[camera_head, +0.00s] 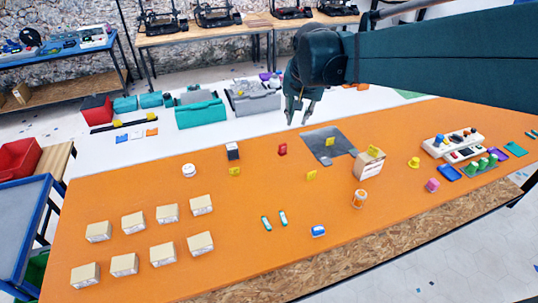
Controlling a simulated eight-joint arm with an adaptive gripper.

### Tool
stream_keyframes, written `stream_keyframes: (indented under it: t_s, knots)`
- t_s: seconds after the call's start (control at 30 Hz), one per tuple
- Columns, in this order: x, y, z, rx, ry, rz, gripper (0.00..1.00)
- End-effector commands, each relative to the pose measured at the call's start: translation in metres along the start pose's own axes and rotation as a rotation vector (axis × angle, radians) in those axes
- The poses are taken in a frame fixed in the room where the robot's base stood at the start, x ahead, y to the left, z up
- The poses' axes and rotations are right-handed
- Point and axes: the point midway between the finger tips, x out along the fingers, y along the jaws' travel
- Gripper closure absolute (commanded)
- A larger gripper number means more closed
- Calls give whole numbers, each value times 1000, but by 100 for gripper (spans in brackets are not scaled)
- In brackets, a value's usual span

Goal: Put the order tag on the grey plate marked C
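My gripper (299,118) hangs over the white surface behind the orange table's back edge, pointing down. Its fingers are apart, with nothing seen between them. A dark grey plate (318,137) lies flat on the orange table, to the right of and in front of my gripper. A small yellow piece (330,142) is on or at this plate. No letter C is legible. I cannot tell which object is the order tag. Other yellow pieces are left of the plate (235,171), in front of it (311,175) and on a cardboard box (375,151).
The cardboard box (368,168) stands at the plate's right front. A red item (283,149) and a black-and-white item (233,151) are left of it. Several small boxes (134,221) fill the table's left. An orange-and-white jar (359,198) stands in front. The front middle is mostly clear.

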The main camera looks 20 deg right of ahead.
Motion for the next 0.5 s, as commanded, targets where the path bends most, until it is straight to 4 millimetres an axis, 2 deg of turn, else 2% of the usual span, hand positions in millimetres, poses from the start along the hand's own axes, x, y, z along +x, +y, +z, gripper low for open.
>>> stream_keyframes:
  t_s: [0.03, 0.2, 0.5]
  knots:
    - [-6, 0, 12, -22, 5, -8, 81]
    - [-22, 0, 45, -101, 26, -36, 81]
    - [-43, 4, 104, -240, 69, -81, 81]
